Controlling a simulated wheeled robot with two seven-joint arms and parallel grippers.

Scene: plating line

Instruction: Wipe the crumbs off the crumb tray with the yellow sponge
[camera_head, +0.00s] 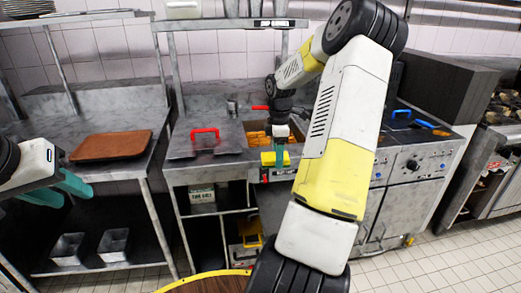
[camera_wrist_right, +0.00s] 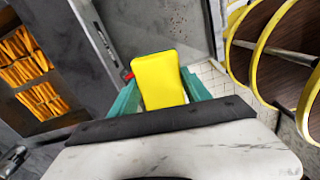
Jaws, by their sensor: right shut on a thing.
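The yellow sponge (camera_head: 268,159) is held by my right gripper (camera_head: 281,153), in front of the middle counter's front edge. In the right wrist view the sponge (camera_wrist_right: 158,80) sits between the teal fingers, which are shut on it. A brown tray (camera_head: 110,146), which looks like the crumb tray, lies on the left steel table, well to the left of the sponge. Crumbs on it are too small to make out. My left gripper (camera_head: 70,190) is at the left edge, below and left of the tray, with its teal fingers apart and nothing between them.
A well with orange fries (camera_wrist_right: 25,70) lies beside the right gripper. A red handle (camera_head: 205,131) stands on a lid on the middle counter. Blue handles (camera_head: 401,114) are at the fryer on the right. A round wooden top (camera_head: 205,284) with a yellow rim is at the bottom.

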